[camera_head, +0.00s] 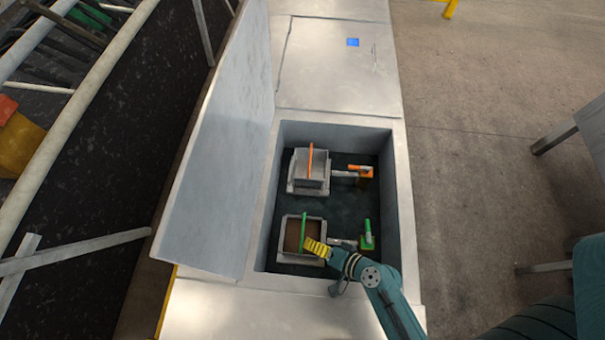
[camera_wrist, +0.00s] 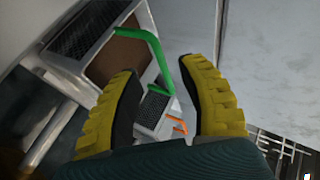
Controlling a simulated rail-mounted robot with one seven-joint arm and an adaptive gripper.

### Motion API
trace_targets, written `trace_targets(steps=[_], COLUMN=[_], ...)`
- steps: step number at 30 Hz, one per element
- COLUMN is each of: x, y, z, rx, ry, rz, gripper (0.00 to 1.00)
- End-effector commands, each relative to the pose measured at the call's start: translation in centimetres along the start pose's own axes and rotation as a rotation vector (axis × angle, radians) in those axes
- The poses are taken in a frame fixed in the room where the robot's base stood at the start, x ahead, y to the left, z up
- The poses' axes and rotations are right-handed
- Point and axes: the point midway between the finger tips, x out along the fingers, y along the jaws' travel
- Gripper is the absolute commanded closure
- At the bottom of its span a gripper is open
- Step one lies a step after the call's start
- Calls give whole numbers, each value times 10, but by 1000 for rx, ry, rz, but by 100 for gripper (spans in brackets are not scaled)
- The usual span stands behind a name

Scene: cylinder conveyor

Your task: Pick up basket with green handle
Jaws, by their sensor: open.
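The basket with the green handle (camera_head: 288,238) sits in the nearer half of a recessed bin, a square grey basket with a brown inside. Its green handle (camera_head: 304,231) arches over it. My gripper (camera_head: 311,246) has yellow fingers and is beside the handle, over the basket's right part. In the wrist view, the green handle (camera_wrist: 157,62) shows beyond and between the open fingers (camera_wrist: 165,95), with the basket (camera_wrist: 104,58) at upper left. The fingers are open and nothing is seen held. Whether they touch the handle I cannot tell.
A basket with an orange handle (camera_head: 312,170) sits farther back in the same bin (camera_head: 400,190). An orange lever (camera_head: 361,170) and a green lever (camera_head: 368,237) stand at the right of the baskets. A raised grey lid (camera_head: 220,150) stands along the bin's left side.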

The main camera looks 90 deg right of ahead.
Motion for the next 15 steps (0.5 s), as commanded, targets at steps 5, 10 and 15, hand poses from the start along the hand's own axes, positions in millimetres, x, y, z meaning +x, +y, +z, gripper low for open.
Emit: trace_targets(steps=[5,10,15], x=[22,47,52], y=[-5,-3,-1], z=[-1,-1,0], rx=[-4,-1,1], ry=[-6,-3,0], rz=[-3,-1,1], gripper=[59,59,59])
